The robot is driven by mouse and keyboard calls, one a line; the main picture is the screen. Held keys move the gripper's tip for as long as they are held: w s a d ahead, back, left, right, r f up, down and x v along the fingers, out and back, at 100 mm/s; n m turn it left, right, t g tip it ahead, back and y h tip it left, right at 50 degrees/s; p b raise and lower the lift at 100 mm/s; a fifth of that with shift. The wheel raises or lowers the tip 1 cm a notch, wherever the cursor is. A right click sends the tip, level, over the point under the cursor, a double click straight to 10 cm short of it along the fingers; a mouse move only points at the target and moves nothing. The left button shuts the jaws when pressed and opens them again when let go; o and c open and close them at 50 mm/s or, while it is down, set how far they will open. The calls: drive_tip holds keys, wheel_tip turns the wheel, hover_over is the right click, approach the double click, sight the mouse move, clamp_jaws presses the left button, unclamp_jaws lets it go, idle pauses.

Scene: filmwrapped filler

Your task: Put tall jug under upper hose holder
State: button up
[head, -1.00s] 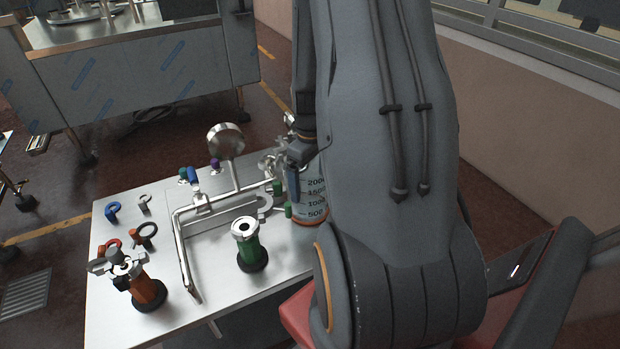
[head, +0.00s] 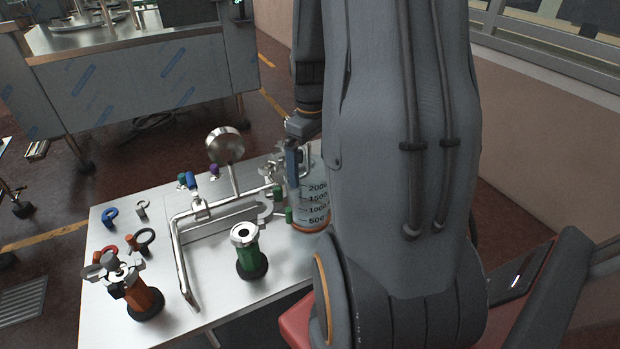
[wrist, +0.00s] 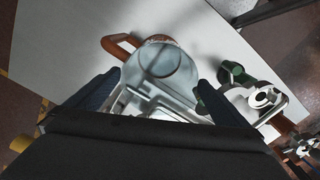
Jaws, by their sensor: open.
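The tall jug (head: 311,208) is clear, with dark volume marks and an orange base, and stands upright near the table's right side. In the wrist view the jug (wrist: 162,66) shows from above, with an orange handle pointing left. My gripper (wrist: 157,82) is open, one finger on each side of the jug in that view; contact cannot be told. In the head view my gripper (head: 293,165) is at the jug's left side, and my arm hides part of the jug. A grey C-shaped bracket (head: 265,213) is left of the jug; I cannot tell which fitting is the upper hose holder.
On the steel table (head: 225,290) are a bent pipe frame (head: 180,250) with a round gauge (head: 225,145), a green fitting (head: 248,252), an orange fitting (head: 143,299) and small clamps. A wrapped steel cabinet (head: 150,80) stands behind. The table's front middle is clear.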

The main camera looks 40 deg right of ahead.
wheel_tip(320, 180, up, 4)
drive_tip(key=shift+r+b, duration=0.2)
drive_tip(key=shift+b, duration=0.15)
drive_tip(key=shift+a, duration=0.1)
drive_tip(key=shift+m+t, duration=0.3)
drive_tip(key=shift+m, duration=0.2)
drive_tip(key=a, duration=1.3)
drive_tip(key=shift+s, duration=0.25)
drive_tip(key=s+a+m, duration=0.1)
drive_tip(key=s+a, duration=0.3)
drive_tip(key=a, duration=0.6)
drive_tip(key=shift+s+a+f+m+t, duration=0.3)
drive_tip(key=shift+a+f, duration=0.05)
drive_tip(key=shift+f, duration=0.1)
